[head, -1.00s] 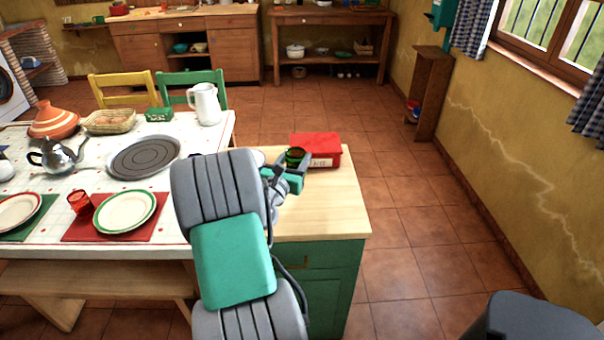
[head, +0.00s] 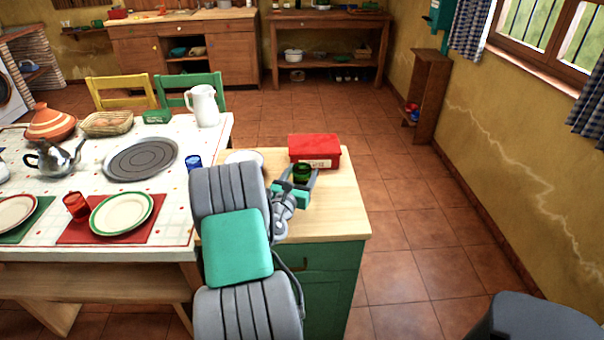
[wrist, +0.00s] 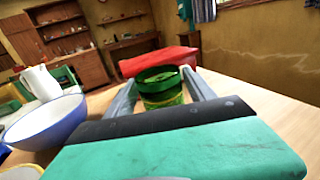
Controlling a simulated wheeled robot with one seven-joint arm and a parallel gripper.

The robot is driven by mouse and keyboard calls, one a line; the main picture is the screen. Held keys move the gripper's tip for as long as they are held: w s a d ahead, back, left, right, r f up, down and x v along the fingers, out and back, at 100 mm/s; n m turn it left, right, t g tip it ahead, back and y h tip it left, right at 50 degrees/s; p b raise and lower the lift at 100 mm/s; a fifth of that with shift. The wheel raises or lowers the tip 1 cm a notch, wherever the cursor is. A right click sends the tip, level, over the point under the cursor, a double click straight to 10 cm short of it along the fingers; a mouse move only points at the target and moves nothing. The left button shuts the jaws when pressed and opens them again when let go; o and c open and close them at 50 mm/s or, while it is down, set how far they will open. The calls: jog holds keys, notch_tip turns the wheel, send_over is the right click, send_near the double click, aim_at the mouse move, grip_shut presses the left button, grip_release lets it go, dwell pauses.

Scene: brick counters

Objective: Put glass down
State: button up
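The green glass (head: 302,173) is upright between the two fingers of my gripper (head: 300,180), over the wooden counter top (head: 335,215) and just in front of the red box. In the wrist view the glass (wrist: 161,90) sits between the fingertips of my gripper (wrist: 160,85), with a finger close against each side. My gripper appears shut on it. The bottom of the glass is low near the counter top; I cannot tell whether it touches.
The red box (head: 314,150) stands right behind the glass. A white bowl with a blue outside (wrist: 45,122) is to the left. A blue glass (head: 194,162) stands at the edge of the dining table (head: 175,205). The counter's front right is clear.

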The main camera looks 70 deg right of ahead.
jog(key=shift+o, duration=0.6)
jog(key=shift+r, duration=0.15)
